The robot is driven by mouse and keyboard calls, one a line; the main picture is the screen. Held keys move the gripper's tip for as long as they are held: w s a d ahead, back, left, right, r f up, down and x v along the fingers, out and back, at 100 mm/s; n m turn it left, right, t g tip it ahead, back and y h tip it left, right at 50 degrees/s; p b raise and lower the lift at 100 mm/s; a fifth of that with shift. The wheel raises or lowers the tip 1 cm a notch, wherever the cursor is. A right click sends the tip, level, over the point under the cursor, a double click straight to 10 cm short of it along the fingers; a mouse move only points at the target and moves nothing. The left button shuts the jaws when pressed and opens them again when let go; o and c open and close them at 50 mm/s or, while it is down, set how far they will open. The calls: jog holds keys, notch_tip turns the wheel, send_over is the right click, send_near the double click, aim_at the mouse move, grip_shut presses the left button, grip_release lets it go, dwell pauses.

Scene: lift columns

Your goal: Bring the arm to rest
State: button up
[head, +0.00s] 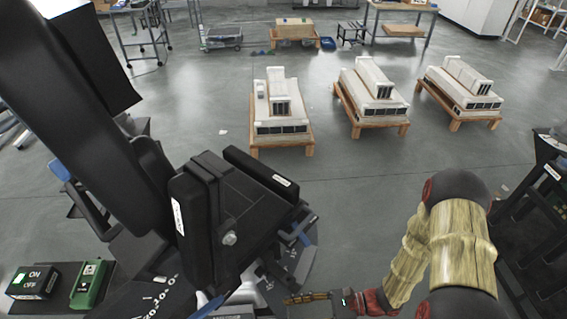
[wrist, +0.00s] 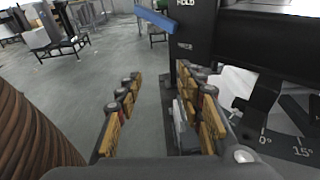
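My gripper (wrist: 157,82) is open in the wrist view, with its two orange-padded fingers well apart. Grey floor shows between the fingers, and I see nothing clamped there. A small grey part (wrist: 179,125) lies close to the right finger; I cannot tell whether they touch. In the head view my gripper (head: 318,298) is low in the picture, just right of a large black machine (head: 235,215). My arm, in a tan ribbed cover, reaches down to it from the right.
A black post marked HOLD (wrist: 196,45) with a blue bar (wrist: 158,19) stands just beyond the right finger. An angle scale (wrist: 290,140) lies at right. An ON/OFF box (head: 33,282) and green box (head: 92,284) are at lower left. Open floor (head: 365,190) lies ahead.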

jog(key=s+d+r+n+g+h, duration=0.2)
jog(key=d+r+n+h, duration=1.1)
jog(key=d+r+n, duration=0.15)
notch_tip(320, 180, up, 20)
jog(key=w+d+n+t+h, duration=0.1)
jog(key=n+t+h, duration=0.2)
jog(key=t, duration=0.5)
jog(key=shift+w+d+n, duration=0.15)
jog(key=shift+w+n, duration=0.15)
jog(key=shift+n, duration=0.05)
jog(key=shift+f, duration=0.1)
jog(key=shift+c, duration=0.2)
jog(key=shift+c, duration=0.6)
jog(key=shift+c, duration=0.2)
